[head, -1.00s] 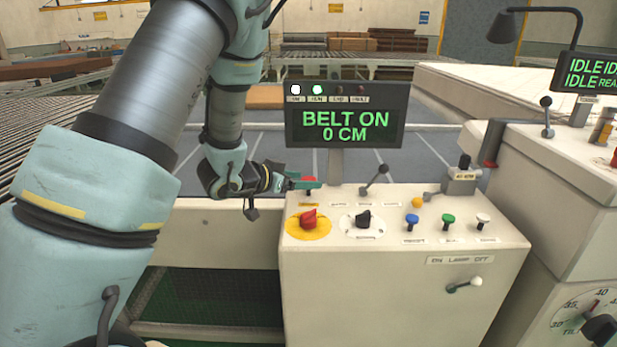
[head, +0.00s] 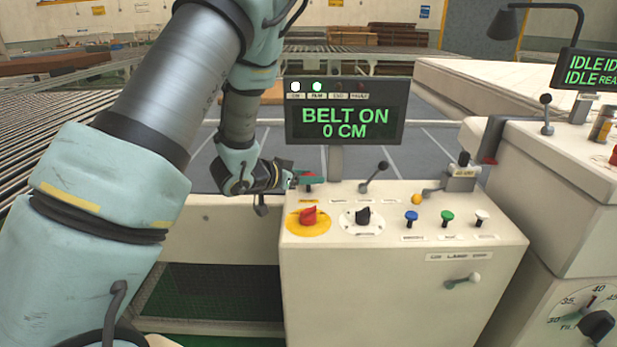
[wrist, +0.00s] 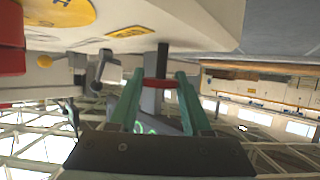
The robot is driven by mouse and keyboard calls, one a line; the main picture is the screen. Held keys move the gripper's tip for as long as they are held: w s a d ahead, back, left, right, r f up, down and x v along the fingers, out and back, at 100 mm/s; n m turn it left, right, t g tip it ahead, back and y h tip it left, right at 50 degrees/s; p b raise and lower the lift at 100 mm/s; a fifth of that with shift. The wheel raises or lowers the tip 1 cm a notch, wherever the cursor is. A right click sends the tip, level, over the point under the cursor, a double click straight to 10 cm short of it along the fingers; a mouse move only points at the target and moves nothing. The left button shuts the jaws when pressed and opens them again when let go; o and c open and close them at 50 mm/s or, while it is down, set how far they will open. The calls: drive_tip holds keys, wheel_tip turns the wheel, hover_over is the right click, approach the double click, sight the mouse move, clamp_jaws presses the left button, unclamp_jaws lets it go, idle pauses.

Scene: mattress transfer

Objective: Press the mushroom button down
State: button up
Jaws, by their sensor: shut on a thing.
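The red mushroom button (wrist: 158,84), on a dark stem, shows between my green fingers in the wrist view. In the head view it stands at the back left corner of the cream console (head: 400,280), and my fingers cover most of it. My gripper (head: 311,179) reaches in from the left at the height of the button's cap and is shut on it. It also shows in the wrist view (wrist: 158,88), with one finger on each side of the red cap. How far down the button sits is hard to tell.
A red rotary knob (head: 308,216) on a yellow disc and a black knob (head: 363,215) sit in front. A black lever (head: 374,177) stands to the right. The display (head: 345,112) behind reads BELT ON, 0 CM. Blue, green and white buttons line the right.

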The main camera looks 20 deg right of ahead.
clamp_jaws()
idle(0.8)
